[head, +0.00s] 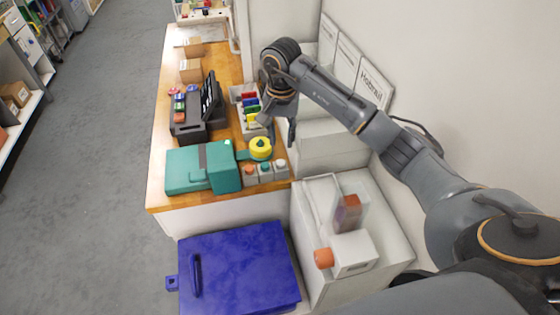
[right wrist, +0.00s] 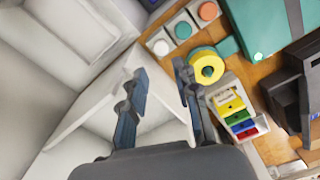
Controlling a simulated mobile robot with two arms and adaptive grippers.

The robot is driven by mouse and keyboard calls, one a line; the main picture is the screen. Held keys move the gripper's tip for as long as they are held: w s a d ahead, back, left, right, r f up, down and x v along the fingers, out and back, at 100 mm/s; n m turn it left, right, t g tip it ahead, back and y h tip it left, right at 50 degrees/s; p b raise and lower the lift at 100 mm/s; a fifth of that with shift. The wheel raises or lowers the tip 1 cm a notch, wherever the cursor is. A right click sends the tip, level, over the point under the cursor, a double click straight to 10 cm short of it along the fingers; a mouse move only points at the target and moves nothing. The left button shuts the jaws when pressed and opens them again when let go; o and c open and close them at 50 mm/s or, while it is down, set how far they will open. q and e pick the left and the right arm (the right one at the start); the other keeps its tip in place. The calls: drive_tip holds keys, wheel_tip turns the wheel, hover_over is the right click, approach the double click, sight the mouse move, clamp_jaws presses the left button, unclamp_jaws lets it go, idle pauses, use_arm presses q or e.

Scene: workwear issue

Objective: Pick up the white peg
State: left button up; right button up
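The white peg (head: 280,163) sits in a small grey block at the right end of a short row, near the front right corner of the wooden counter. Only its round white top shows. It also shows in the right wrist view (right wrist: 161,47), beyond the fingertips. My right gripper (head: 279,131) is above the counter's right edge, behind and above the peg, apart from it. In the right wrist view its two fingers (right wrist: 160,71) are spread with nothing between them. My left gripper is not in view.
Beside the white peg are a green peg (head: 265,167) and an orange peg (head: 249,169). A yellow round item (head: 260,148) lies behind them, a teal case (head: 186,170) to the left. A bin of coloured cards (head: 238,96) is behind. A blue lidded box (head: 240,265) stands in front.

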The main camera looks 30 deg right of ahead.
sight(281, 162)
drive_tip(key=f, duration=0.3)
drive_tip(key=shift+w+d+p, duration=0.2)
drive_tip(key=shift+p, duration=0.1)
drive_tip(key=f+p, duration=0.2)
drive_tip(key=f, duration=0.1)
drive_tip(key=shift+s+a+p, duration=0.15)
drive_tip(key=shift+a+p, duration=0.15)
wheel_tip(281, 162, down, 3)
drive_tip(key=shift+d+r+p, duration=0.1)
drive_tip(key=shift+p, duration=0.25)
drive_tip(key=c, duration=0.4)
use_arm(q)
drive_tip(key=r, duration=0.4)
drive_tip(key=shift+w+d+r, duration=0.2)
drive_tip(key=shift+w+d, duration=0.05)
